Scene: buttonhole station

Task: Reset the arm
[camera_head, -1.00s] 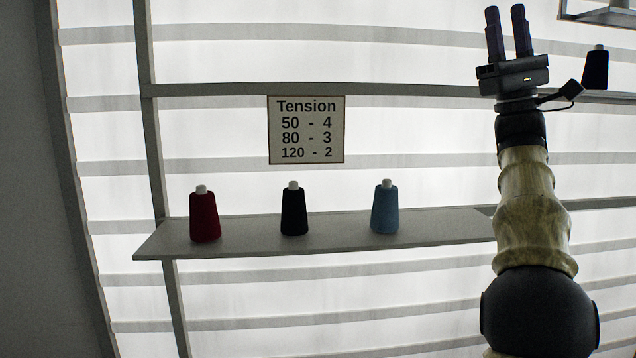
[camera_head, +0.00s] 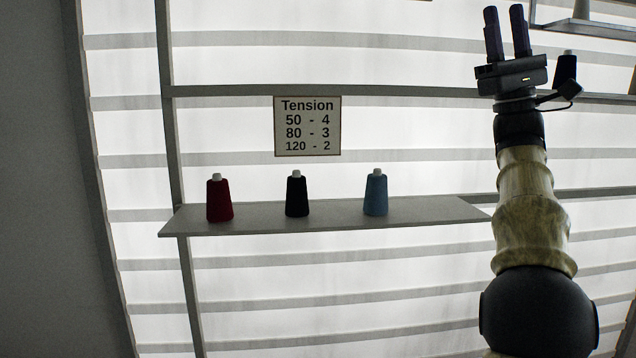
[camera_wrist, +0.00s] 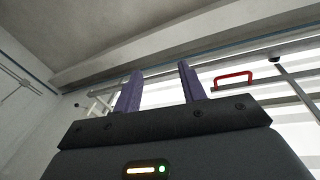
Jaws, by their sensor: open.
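My gripper (camera_head: 506,32) is raised high at the upper right in the head view, its two dark fingers pointing up. The fingers stand apart with nothing between them. My arm rises nearly straight along the right side of that view. In the wrist view my gripper (camera_wrist: 160,88) shows purple-grey fingers apart and empty, tilted toward the ceiling (camera_wrist: 90,30).
A wall shelf (camera_head: 430,211) holds a red cone (camera_head: 219,201), a black cone (camera_head: 297,196) and a blue cone (camera_head: 375,195). A tension sign (camera_head: 307,126) hangs above. Another dark cone (camera_head: 565,70) stands right of my gripper. The wrist view shows a red handle (camera_wrist: 233,79).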

